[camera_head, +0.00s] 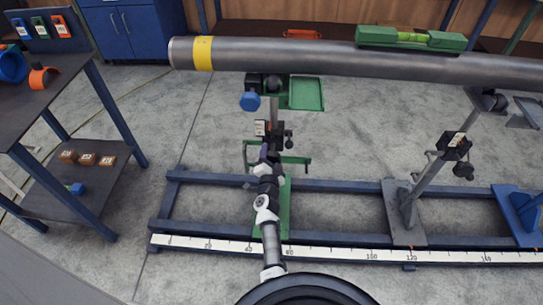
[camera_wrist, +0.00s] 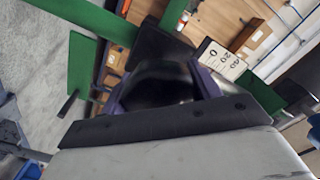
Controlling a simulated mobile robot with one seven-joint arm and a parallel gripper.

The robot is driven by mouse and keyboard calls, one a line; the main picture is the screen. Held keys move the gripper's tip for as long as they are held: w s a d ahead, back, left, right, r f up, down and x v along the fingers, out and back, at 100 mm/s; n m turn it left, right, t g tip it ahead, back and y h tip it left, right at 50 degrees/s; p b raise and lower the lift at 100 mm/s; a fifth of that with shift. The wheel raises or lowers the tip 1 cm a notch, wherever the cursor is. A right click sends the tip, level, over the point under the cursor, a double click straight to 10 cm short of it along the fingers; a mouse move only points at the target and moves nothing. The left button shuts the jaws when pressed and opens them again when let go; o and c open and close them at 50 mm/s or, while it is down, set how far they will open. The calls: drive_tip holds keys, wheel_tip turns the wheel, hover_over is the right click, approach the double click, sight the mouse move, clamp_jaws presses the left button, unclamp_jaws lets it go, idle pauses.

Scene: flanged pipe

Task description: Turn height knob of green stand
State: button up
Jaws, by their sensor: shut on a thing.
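The green stand (camera_head: 285,205) stands on the blue floor frame under the left part of the pipe, with its black height block (camera_head: 274,131) partway up the post. My gripper (camera_head: 266,152) reaches up to the near side of that block. In the wrist view my gripper's purple fingers (camera_wrist: 163,92) are shut around a dark round knob (camera_wrist: 160,78), one on each side. A white scale plate (camera_wrist: 222,57) with numbers shows beside the knob. In the head view my gripper and arm hide the held knob.
The grey pipe (camera_head: 330,60) with a yellow band runs across the top, carrying a green level (camera_head: 410,38). A grey stand (camera_head: 408,208) and a blue stand (camera_head: 518,208) are to the right. A ruler (camera_head: 340,253) lies along the frame's near rail. A workbench (camera_head: 45,85) is at left.

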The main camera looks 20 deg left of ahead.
drive_tip(key=shift+r+m, duration=0.1)
drive_tip(key=shift+m, duration=0.4)
drive_tip(key=o, duration=1)
